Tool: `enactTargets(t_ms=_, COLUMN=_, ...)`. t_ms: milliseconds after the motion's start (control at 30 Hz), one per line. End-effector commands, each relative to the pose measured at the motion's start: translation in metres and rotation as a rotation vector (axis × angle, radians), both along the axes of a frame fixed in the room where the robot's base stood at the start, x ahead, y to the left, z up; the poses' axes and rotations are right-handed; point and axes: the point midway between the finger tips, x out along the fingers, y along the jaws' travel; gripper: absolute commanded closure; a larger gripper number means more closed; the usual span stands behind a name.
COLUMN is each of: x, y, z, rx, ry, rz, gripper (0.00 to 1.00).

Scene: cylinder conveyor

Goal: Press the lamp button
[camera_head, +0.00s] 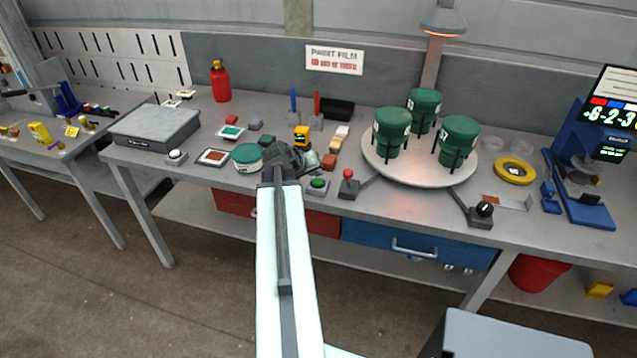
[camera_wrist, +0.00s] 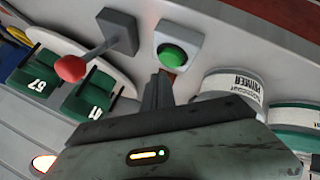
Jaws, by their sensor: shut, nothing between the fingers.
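A green push button (camera_head: 317,183) sits on a small grey base at the front of the bench, and it also shows in the wrist view (camera_wrist: 173,55). A white domed button (camera_head: 176,155) on a grey base sits further left. No label shows which button belongs to the lamp. The lamp (camera_head: 444,22) hangs over the turntable and glows orange. My gripper (camera_wrist: 160,84) is shut and empty. In the wrist view its fingertips point toward the green button and appear apart from it. In the head view my gripper (camera_head: 290,158) is above the bench, left of the green button, partly hidden by my arm.
A red-ball lever (camera_head: 348,174) stands right of the green button. A round turntable (camera_head: 402,172) holds green canisters. A green-lidded can (camera_head: 247,157) is close left of my gripper, and a primer can (camera_wrist: 232,84) shows in the wrist view. A black knob (camera_head: 484,209) is further right.

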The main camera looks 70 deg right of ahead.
Motion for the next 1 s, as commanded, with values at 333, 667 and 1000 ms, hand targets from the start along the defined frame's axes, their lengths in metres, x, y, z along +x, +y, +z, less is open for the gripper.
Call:
enactTargets(t_ms=333, x=0.0, y=0.0, z=0.0, rx=0.0, ry=0.0, rz=0.0, gripper=1.0)
enactTargets(t_ms=667, x=-0.001, y=0.0, z=-0.01, rx=0.0, ry=0.0, rz=0.0, gripper=1.0)
enactTargets(t_ms=1000, x=-0.001, y=0.0, z=-0.01, rx=0.0, ry=0.0, rz=0.0, gripper=1.0)
